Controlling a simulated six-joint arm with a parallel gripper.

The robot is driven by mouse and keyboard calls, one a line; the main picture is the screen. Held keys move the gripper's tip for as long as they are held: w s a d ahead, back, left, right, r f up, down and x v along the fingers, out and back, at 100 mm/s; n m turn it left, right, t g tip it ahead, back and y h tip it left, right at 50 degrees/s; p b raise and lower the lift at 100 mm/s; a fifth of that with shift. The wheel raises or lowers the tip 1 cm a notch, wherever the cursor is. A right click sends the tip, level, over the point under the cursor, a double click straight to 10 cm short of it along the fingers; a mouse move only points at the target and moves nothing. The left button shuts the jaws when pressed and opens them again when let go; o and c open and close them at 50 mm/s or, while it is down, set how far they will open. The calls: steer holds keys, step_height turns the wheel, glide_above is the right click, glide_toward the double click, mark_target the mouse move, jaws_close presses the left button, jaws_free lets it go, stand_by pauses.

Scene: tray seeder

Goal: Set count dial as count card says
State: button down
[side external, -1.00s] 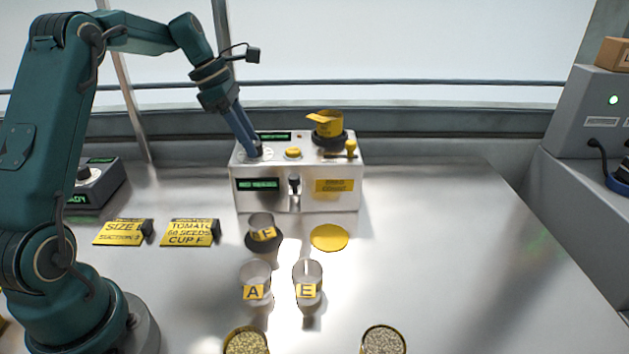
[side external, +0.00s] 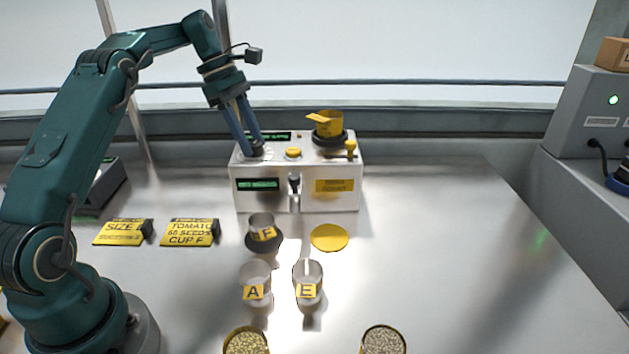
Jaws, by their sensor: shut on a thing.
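My gripper (side external: 254,150) points down at the left end of the white machine's top (side external: 240,172). It is shut on the dark count dial (side external: 257,147), which the fingers partly cover. The count card (side external: 189,232) is yellow and stands on the table at left; it reads TOMATO, a number of seeds that looks like 60 or 66, and CUP F. The machine has a small green display (side external: 258,184) on its front, its text too small to read for certain, and another at the back of its top. The dial's pointer position cannot be told.
A yellow button (side external: 293,152), a yellow hopper (side external: 328,125) and a yellow-knobbed lever (side external: 351,147) sit on the machine, right of my gripper. Cups F (side external: 262,222), A (side external: 255,278) and E (side external: 308,275) stand in front. The table's right side is clear.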

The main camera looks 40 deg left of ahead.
steer(key=c, duration=0.5)
jaws_free()
steer(key=shift+n, duration=0.3)
